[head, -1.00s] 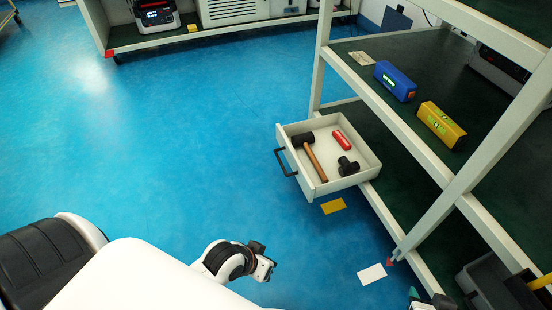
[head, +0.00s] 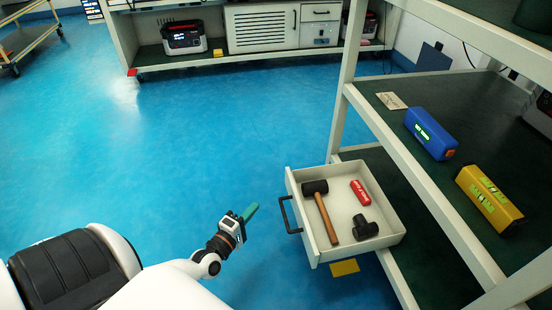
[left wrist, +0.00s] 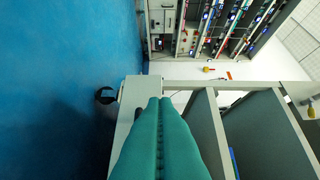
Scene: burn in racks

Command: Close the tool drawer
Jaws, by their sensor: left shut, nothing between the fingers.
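The tool drawer (head: 297,215) is a pale, open-topped drawer pulled out from the shelf rack in the head view. A black handle (head: 287,214) is on its left-facing front. Inside lie a wooden-handled hammer (head: 324,214), a red object (head: 360,191) and a black tool (head: 365,229). My left gripper (head: 254,207), with teal fingers, is shut and empty to the left of the handle, with blue floor visible between them. In the left wrist view its fingers (left wrist: 161,102) lie together. My right gripper is not in view.
The rack's upper shelf (head: 398,120) carries a blue box (head: 430,133) and a yellow box (head: 489,198). A yellow card (head: 345,267) shows below the drawer. A bench (head: 265,45) stands at the back.

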